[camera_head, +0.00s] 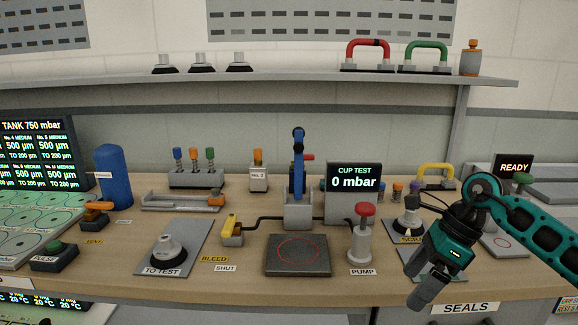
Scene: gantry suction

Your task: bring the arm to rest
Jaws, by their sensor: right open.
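My right arm comes in from the right in the head view, in teal and black. Its gripper (429,277) hangs at the front right of the bench, over the grey mat by the seals label, pointing down and left. Its jaws are open and I see nothing held between them. My left gripper is not in view.
A wooden bench (345,287) holds a red-topped pump (362,236), a black plate with a red circle (298,253), a cup test display (353,190), a blue cylinder (113,176) and a suction cup on the test mat (168,253). A shelf (290,78) runs above.

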